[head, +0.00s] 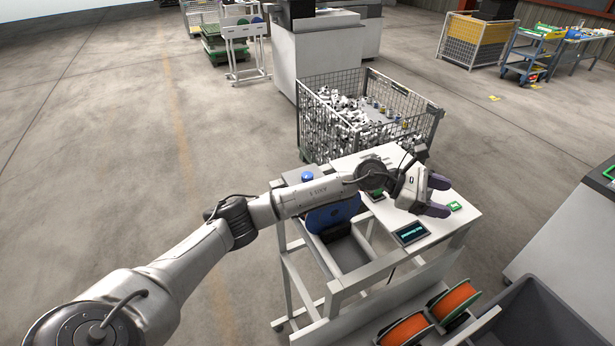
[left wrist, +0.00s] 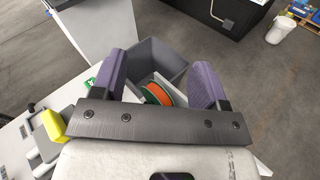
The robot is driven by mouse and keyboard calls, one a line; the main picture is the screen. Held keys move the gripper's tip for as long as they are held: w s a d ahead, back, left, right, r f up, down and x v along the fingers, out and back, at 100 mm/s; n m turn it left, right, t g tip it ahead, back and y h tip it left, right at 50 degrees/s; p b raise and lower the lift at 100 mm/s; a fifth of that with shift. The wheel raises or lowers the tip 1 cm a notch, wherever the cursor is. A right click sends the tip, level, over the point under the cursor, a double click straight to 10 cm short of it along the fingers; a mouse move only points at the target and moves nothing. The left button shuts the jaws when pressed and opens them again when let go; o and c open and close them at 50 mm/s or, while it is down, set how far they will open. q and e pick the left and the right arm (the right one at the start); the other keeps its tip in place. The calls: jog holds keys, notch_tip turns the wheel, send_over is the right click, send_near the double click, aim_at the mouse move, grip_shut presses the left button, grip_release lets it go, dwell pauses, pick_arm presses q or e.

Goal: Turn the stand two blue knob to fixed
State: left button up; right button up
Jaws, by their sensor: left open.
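A small round blue knob (head: 307,176) shows on the far left corner of a light grey stand (head: 455,222). Which way the knob is turned is too small to read, and no stand number can be read. My left arm reaches across the stand. My left gripper (head: 437,196) is over the right part of the stand top, well to the right of the knob and apart from it. Its purple fingers are spread with nothing between them, as they also show in the left wrist view (left wrist: 160,78). The knob is not in the left wrist view. My right gripper is not in view.
A dark display (head: 411,233) and a green-marked piece (head: 454,206) are on the stand top. A wire crate of metal parts (head: 437,128) stands behind. Orange spools (head: 453,301) and a dark grey bin (head: 540,325) are at the front right. The floor at left is clear.

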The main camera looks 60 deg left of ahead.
pick_arm(q)
jog(key=a+f+m+g+y, duration=0.3)
jog(key=a+m+y, duration=0.15)
jog(key=a, duration=0.65)
jog(key=r+g+y+b, duration=0.1)
jog(key=g+y+b, duration=0.1)
jog(key=g+y, duration=0.6)
send_over(307, 175)
notch_tip(307, 175, down, 12)
jog(key=p, duration=0.3)
jog(key=shift+w+f, duration=0.1)
jog(key=shift+f, duration=0.1)
jog(key=c, duration=0.9)
